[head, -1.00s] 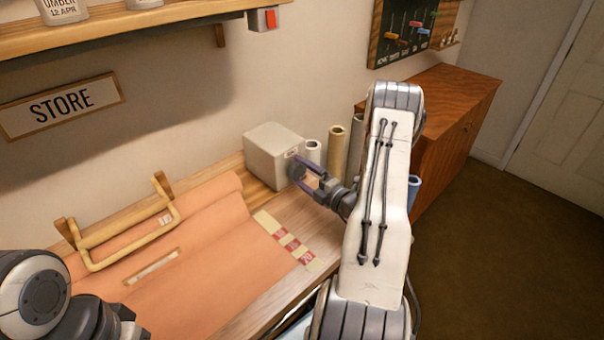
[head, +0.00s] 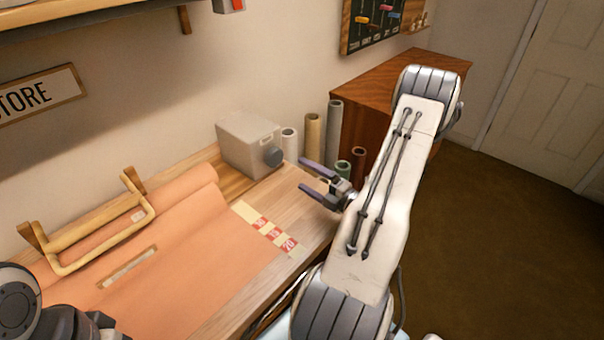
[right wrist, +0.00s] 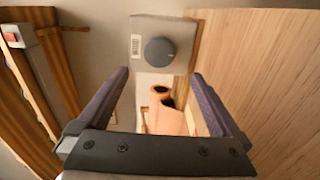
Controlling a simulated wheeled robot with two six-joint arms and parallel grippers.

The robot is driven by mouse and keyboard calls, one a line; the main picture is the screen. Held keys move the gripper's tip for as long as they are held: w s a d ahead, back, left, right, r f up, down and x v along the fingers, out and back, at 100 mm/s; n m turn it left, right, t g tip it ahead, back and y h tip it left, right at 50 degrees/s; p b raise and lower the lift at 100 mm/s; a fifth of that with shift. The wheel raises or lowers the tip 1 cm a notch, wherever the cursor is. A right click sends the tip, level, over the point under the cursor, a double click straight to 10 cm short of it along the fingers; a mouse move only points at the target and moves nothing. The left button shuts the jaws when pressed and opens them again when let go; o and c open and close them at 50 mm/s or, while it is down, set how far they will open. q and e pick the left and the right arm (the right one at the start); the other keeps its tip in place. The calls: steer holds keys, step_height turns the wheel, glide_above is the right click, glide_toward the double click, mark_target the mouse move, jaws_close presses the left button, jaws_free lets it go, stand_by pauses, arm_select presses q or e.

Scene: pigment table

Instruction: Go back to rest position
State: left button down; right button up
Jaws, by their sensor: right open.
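My right gripper (head: 311,180) is open and empty. It hangs at the right edge of the table, a short way right of a grey box with a dark round knob (head: 249,143), and does not touch it. In the right wrist view the two purple fingers (right wrist: 165,90) are spread wide, with the box's knob face (right wrist: 158,45) beyond them. Part of my left arm shows at the lower left of the head view; its gripper's fingers are not visible.
The wooden table (head: 265,190) holds an orange paper sheet (head: 170,260) under a wooden frame (head: 100,240). Several rolls, including a tan one (head: 312,135), stand behind the gripper. A wooden cabinet (head: 385,85) stands at the back. The floor (head: 500,230) at right is clear.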

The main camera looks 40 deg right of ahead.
steer(key=w+a+r+n+g+y, duration=0.25)
steer(key=a+n+y, duration=0.25)
steer(key=a+n, duration=0.3)
steer(key=w+a+r+n+g+y, duration=0.15)
steer(key=a+n+g+y, duration=0.35)
steer(key=a, duration=0.6)
steer(key=s+a+r+n+g+y, duration=0.1)
steer(key=s+a+n+g, duration=0.35)
steer(key=a+n, duration=0.3)
steer(key=s+a+r+n+g+y, duration=0.1)
steer(key=s+a+n+g, duration=0.2)
steer(key=a+n+g, duration=0.4)
steer(key=s+a+n+h, duration=0.1)
steer(key=s+n+h, duration=0.3)
steer(key=n, duration=0.7)
steer(key=s+a+r+n+h, duration=0.1)
steer(key=s+n+h, duration=0.3)
steer(key=n, duration=0.7)
steer(key=s+a+r+n+t+h, duration=0.1)
steer(key=s+a+n+h, duration=0.2)
steer(key=n, duration=0.8)
steer(key=shift+s+h, duration=0.8)
steer(key=shift+s, duration=0.15)
steer(key=shift+a, duration=0.1)
